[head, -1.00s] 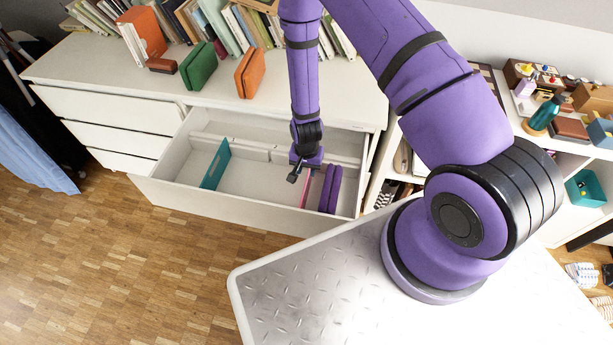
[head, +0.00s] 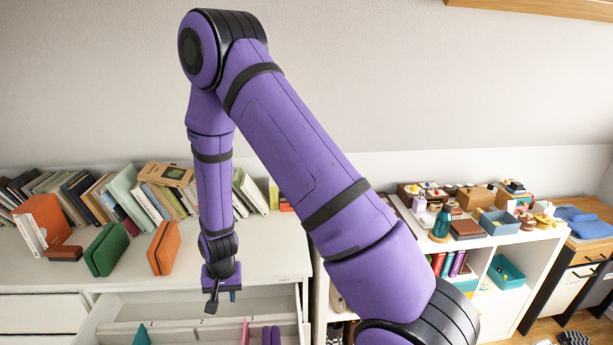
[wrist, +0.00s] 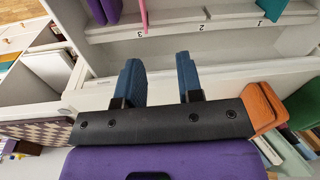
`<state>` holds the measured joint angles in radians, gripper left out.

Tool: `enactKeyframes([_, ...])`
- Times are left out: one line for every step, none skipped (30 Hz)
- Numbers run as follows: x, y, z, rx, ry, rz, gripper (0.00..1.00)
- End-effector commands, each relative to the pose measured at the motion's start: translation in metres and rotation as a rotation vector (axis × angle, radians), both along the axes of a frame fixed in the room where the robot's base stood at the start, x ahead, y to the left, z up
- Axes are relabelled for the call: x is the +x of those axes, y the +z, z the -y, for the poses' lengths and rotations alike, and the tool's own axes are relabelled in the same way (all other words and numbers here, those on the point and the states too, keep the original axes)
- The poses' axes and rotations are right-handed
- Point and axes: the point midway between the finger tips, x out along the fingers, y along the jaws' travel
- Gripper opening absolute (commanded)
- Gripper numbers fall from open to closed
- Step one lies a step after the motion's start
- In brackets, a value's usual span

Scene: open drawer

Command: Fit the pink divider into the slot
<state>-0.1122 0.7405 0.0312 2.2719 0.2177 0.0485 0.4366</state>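The pink divider (head: 245,332) stands in the open drawer (head: 172,307), cut off by the bottom edge of the head view. In the wrist view the pink divider (wrist: 144,16) stands beside the label 3 on the drawer's rim (wrist: 188,28). I cannot tell whether it is fully seated in a slot. Purple pieces (wrist: 104,10) stand close to its left there, and a teal divider (wrist: 272,8) stands near the label 1. My gripper (wrist: 158,62) is open and empty, its blue fingers apart. In the head view my gripper (head: 222,295) hangs above the drawer, left of the pink divider.
Orange (head: 164,248) and green (head: 107,250) blocks stand on the cabinet top, before a row of books (head: 130,195). A white shelf (head: 480,252) with small objects and teal bins is at the right. The drawer's middle between the teal and pink dividers looks clear.

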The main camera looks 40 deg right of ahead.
Motion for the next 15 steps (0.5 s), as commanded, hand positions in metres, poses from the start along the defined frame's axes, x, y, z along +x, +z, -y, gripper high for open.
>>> enactKeyframes([0.004, 0.023, 0.001, 0.004, 0.015, 0.021, 0.34])
enactKeyframes([0.005, 0.035, 0.002, 0.006, 0.025, 0.028, 0.34])
enactKeyframes([0.006, 0.051, 0.003, 0.008, 0.039, 0.038, 0.34])
enactKeyframes([0.007, 0.063, 0.004, 0.009, 0.05, 0.046, 0.34])
enactKeyframes([0.007, 0.074, 0.004, 0.01, 0.061, 0.054, 0.34])
enactKeyframes([0.007, 0.09, 0.006, 0.011, 0.074, 0.065, 0.34])
enactKeyframes([0.006, 0.101, 0.007, 0.011, 0.085, 0.071, 0.34])
enactKeyframes([0.005, 0.113, 0.008, 0.012, 0.096, 0.08, 0.34])
enactKeyframes([0.003, 0.128, 0.009, 0.012, 0.109, 0.09, 0.34])
enactKeyframes([0.002, 0.139, 0.01, 0.012, 0.118, 0.098, 0.34])
enactKeyframes([0.0, 0.15, 0.012, 0.011, 0.13, 0.105, 0.34])
enactKeyframes([-0.003, 0.165, 0.013, 0.01, 0.144, 0.115, 0.34])
enactKeyframes([-0.006, 0.176, 0.014, 0.009, 0.154, 0.123, 0.34])
enactKeyframes([-0.009, 0.186, 0.016, 0.008, 0.165, 0.13, 0.34])
enactKeyframes([-0.013, 0.2, 0.017, 0.005, 0.179, 0.142, 0.34])
